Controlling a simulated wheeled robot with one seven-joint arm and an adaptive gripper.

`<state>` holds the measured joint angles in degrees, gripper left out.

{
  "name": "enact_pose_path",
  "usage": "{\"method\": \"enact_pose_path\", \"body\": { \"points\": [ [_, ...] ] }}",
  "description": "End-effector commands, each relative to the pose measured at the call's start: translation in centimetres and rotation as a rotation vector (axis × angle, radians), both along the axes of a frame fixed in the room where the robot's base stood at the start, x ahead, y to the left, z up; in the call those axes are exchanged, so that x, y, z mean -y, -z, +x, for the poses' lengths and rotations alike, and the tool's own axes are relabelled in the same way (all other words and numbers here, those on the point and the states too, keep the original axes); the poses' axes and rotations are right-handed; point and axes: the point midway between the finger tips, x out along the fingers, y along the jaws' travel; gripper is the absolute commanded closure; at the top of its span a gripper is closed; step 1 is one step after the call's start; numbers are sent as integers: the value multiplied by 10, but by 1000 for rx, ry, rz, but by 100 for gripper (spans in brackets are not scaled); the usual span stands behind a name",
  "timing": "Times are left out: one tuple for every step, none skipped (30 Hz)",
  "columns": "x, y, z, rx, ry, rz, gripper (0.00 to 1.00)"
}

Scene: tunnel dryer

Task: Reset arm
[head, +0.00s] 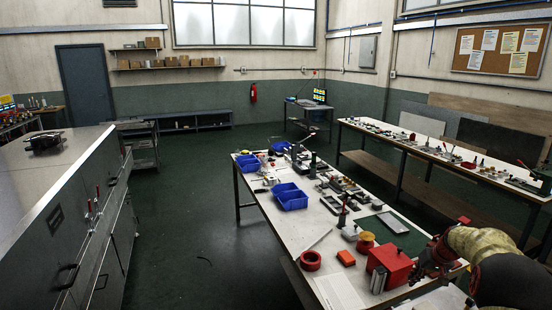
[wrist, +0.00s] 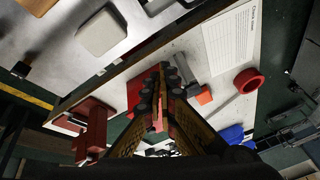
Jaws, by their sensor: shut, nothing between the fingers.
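My arm reaches in from the lower right of the head view. My gripper (head: 436,262) is above the near right end of the long workbench (head: 318,236), close to the red box (head: 390,265). In the wrist view my gripper (wrist: 163,72) has its fingers together, with nothing held. The bench lies beneath it, with the printed sheet (wrist: 232,45) and the red tape ring (wrist: 249,81) to its right. How high the fingers are above the bench is hard to tell.
Blue bins (head: 290,197), a red ring (head: 311,261) and an orange block (head: 346,258) sit on the bench among many small tools. A second bench (head: 408,142) runs along the right. A steel dryer cabinet (head: 62,205) stands at left. The green floor between is clear.

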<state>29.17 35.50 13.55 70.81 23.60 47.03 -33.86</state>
Motion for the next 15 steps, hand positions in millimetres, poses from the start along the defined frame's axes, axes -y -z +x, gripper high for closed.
{"method": "enact_pose_path", "body": {
  "points": [
    [-17,-12,-18,-28,18,7,100],
    [-25,-17,-28,-46,30,11,100],
    [-37,-24,-41,-65,45,14,100],
    [-44,-30,-51,-80,55,15,100],
    [-53,-36,-61,-93,65,16,100],
    [-64,-43,-74,-108,76,16,100],
    [-72,-49,-83,-119,84,15,100],
    [-80,-54,-94,-130,91,15,100],
    [-90,-62,-107,-143,98,11,100],
    [-98,-67,-116,-151,104,10,100],
    [-106,-72,-126,-159,108,7,100],
    [-115,-79,-140,-169,114,2,100],
    [-123,-84,-150,-174,119,-2,100],
    [-130,-89,-160,-181,121,-6,100],
    [-139,-95,-173,-187,125,-11,100]
  ]
}}
